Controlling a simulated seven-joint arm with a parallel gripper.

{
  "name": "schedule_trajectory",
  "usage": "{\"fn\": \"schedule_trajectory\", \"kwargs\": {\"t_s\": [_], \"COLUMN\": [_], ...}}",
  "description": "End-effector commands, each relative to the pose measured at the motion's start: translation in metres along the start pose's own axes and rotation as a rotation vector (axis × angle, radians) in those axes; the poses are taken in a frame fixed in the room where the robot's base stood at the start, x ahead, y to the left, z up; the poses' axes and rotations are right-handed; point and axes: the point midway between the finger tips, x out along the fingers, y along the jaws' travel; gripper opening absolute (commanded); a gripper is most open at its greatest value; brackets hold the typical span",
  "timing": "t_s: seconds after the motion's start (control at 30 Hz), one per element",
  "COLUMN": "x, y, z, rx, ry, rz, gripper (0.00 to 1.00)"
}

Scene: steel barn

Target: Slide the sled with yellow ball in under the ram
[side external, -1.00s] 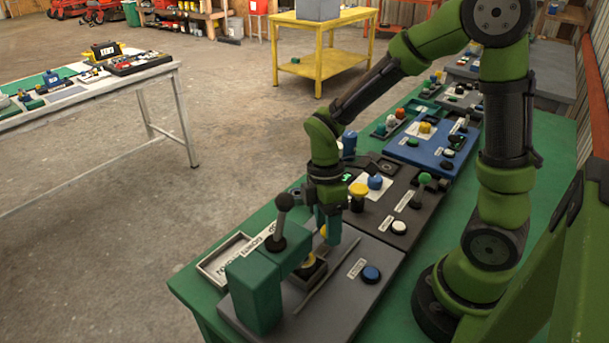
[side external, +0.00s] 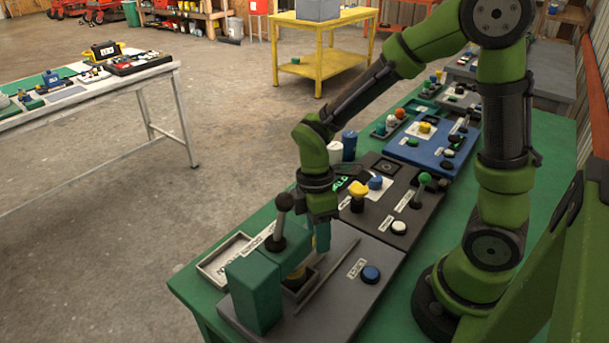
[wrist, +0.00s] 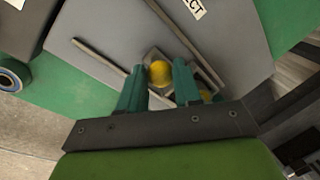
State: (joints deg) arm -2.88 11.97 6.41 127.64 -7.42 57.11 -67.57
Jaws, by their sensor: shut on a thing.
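The sled shows in the wrist view as a small square piece (wrist: 151,57) between two rails, with a yellow ball (wrist: 160,73) on it. My gripper (wrist: 158,78) is shut on the yellow ball, one green finger on each side. In the side view my gripper (side external: 322,240) is low over the grey base plate, beside the green press (side external: 255,285), and hides the ball. The ram's underside is hidden.
A press lever with a black knob (side external: 284,202) stands close to my wrist. A blue button (side external: 371,274) is right of the rails. An empty grey tray (side external: 222,258) lies behind the press. A dark panel with knobs (side external: 385,195) stands farther back.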

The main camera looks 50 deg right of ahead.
Motion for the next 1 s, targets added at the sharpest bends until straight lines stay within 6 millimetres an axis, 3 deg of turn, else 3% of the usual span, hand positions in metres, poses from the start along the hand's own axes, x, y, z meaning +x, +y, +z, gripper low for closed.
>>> {"fn": "schedule_trajectory", "kwargs": {"t_s": [0.07,0.1,0.23,0.53,0.67,1.0], "x": [0.0,0.0,0.0,-0.001,-0.011,-0.087], "y": [-0.003,-0.004,-0.003,-0.002,-0.001,-0.001], "z": [-0.006,-0.006,-0.005,-0.004,-0.004,-0.004], "rx": [-0.008,-0.009,-0.008,-0.005,-0.005,-0.004], "ry": [0.009,0.009,0.007,0.006,0.008,0.011], "rz": [-0.004,-0.005,-0.005,-0.003,0.0,0.003], "gripper": [0.0,0.38,0.58,0.58,0.58,0.58]}}
